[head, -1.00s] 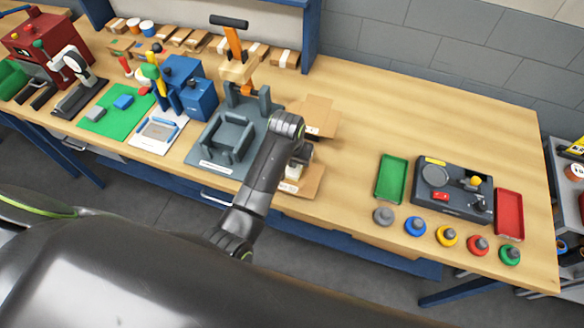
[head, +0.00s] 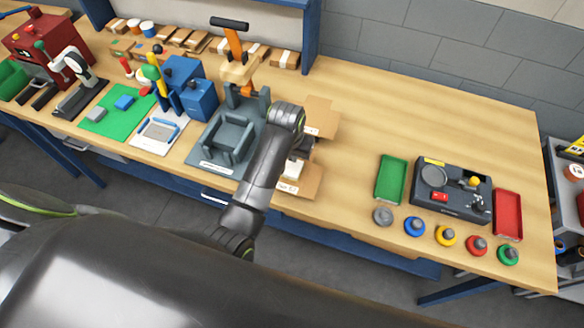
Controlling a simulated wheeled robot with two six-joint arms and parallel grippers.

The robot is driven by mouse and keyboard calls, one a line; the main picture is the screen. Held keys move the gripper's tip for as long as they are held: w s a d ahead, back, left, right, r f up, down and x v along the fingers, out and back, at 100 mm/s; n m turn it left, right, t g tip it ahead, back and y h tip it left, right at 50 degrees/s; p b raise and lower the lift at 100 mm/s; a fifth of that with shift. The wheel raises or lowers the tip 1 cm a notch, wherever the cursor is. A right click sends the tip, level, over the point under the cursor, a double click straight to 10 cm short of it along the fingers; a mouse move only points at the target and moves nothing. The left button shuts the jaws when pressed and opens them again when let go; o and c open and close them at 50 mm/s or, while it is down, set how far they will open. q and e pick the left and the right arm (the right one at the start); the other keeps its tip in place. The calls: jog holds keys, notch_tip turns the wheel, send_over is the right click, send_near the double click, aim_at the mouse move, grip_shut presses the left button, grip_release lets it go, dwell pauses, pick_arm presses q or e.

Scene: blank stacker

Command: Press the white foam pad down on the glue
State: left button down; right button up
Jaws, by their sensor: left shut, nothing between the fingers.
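An open cardboard box (head: 318,113) lies on the bench right of the grey press, one flap at the back and one at the front. My left gripper (head: 302,147) is over the middle of this box, shut and mostly hidden behind my own arm link. A small white piece (head: 291,169) shows just beside my arm at the near side of the gripper. I cannot tell whether it is the foam pad, or whether the gripper touches it. No glue can be made out. My right gripper is not in view.
The grey press (head: 230,140) with its orange lever stands close left of the box. A green tray (head: 391,179), a dark control station (head: 452,188), a red tray (head: 508,214) and several coloured knobs are at the right. The bench between box and green tray is clear.

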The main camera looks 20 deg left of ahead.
pick_arm(q)
jog(key=shift+r, duration=2.3)
